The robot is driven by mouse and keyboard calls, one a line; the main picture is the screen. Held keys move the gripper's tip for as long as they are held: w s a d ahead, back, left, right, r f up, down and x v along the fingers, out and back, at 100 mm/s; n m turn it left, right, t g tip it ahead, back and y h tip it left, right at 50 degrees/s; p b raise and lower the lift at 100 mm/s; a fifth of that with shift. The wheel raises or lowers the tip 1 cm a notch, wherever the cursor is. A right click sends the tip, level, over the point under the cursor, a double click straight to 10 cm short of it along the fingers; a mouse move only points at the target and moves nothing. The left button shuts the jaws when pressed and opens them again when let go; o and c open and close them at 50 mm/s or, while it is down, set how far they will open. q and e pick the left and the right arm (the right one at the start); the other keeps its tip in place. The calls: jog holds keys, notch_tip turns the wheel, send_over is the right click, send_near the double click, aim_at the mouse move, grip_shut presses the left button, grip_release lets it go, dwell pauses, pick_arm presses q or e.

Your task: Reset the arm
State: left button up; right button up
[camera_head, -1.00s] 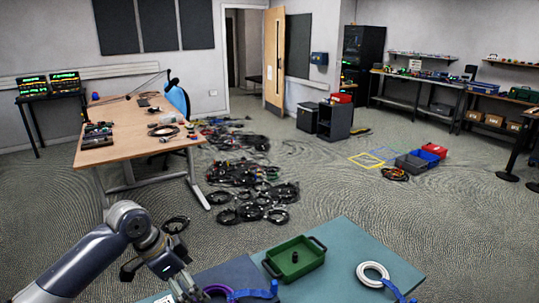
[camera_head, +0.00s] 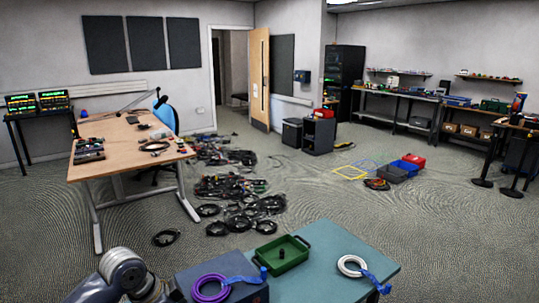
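My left arm (camera_head: 124,272) shows at the bottom left edge, and only its rounded links are visible. Its gripper is out of the picture, so its fingers are hidden. My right arm and gripper are not in view. On the near teal table (camera_head: 335,257), a purple cable coil with a blue strap (camera_head: 209,289) lies on the darker left part. A white cable coil (camera_head: 351,266) with a blue strap lies to the right. A green tray (camera_head: 294,256) with a small black object inside stands between them.
Beyond the table, black cable coils (camera_head: 240,225) lie on the carpet. A wooden workbench (camera_head: 125,140) stands at the left. Grey, blue and red bins (camera_head: 391,173) sit on the floor at the right, beside yellow and blue floor markings. Open carpet lies between.

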pick_arm(q)
jog(key=s+d+f+n, duration=0.3)
jog(key=s+d+f, duration=0.3)
jog(key=s+f, duration=0.45)
jog(key=s+a+n+t+y, duration=0.1)
jog(key=s+a+n+y, duration=0.4)
jog(key=s, duration=1.1)
notch_tip(320, 180, down, 27)
jog(key=s+a+n+g+h, duration=0.1)
jog(key=s+a+h, duration=0.1)
jog(key=a, duration=0.1)
jog(key=s+a+f+g, duration=0.1)
jog(key=s+a+f, duration=0.1)
jog(key=s+f, duration=1.4)
jog(key=shift+s+a+y, duration=0.3)
jog(key=shift+s, duration=0.2)
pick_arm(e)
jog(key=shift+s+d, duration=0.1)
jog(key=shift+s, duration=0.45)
